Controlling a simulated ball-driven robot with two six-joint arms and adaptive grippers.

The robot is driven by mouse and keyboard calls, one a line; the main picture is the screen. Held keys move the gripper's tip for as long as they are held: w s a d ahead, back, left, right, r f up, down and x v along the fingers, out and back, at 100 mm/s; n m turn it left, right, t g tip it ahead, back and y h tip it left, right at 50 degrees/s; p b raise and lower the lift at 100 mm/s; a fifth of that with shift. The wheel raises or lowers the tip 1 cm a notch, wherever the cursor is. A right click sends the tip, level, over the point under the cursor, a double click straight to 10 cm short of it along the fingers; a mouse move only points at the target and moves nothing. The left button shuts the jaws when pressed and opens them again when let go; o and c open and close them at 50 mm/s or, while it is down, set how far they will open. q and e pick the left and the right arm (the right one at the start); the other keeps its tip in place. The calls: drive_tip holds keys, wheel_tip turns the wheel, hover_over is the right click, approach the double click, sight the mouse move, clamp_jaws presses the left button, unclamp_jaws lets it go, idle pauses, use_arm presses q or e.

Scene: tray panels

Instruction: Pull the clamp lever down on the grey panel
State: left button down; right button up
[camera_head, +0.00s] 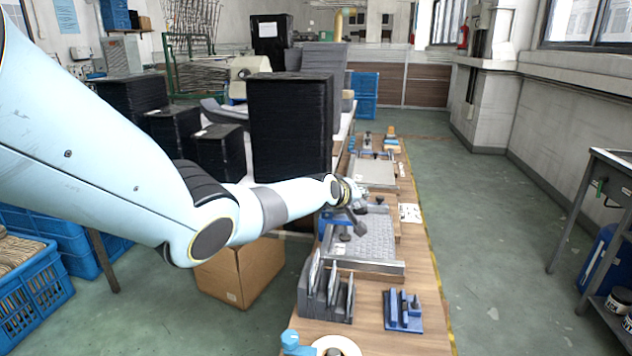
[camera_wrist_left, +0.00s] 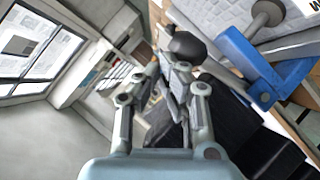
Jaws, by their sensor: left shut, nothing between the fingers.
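The grey panel (camera_head: 372,243) lies on the wooden bench in the head view, with a patterned face. A corner of it shows at the top of the wrist view (camera_wrist_left: 212,14). A blue clamp bracket (camera_wrist_left: 245,58) stands at its edge, beside a grey spindle with a round foot (camera_wrist_left: 266,13). A dark rounded knob (camera_wrist_left: 187,45), seemingly the clamp lever's end, appears close to my left fingertips. My left gripper (camera_head: 355,200) is above the far left part of the panel. It is shut and empty, also in the wrist view (camera_wrist_left: 168,70). I cannot tell whether it touches the knob.
A grey rack with upright plates (camera_head: 326,290) and a blue fixture (camera_head: 403,311) stand on the nearer bench. A flatter panel (camera_head: 374,172) lies farther back. Tall black stacks (camera_head: 290,122) stand left of the bench.

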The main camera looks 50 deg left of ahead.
use_arm(q)
drive_tip(key=shift+r+p, duration=0.35)
drive_tip(key=shift+r, duration=0.15)
drive_tip(key=s+d+r+p, duration=0.3)
drive_tip(key=s+r+p, duration=0.5)
drive_tip(key=p, duration=0.3)
drive_tip(key=shift+s+d+r, duration=0.15)
drive_tip(key=shift+d+r, duration=0.05)
drive_tip(key=shift+r, duration=0.05)
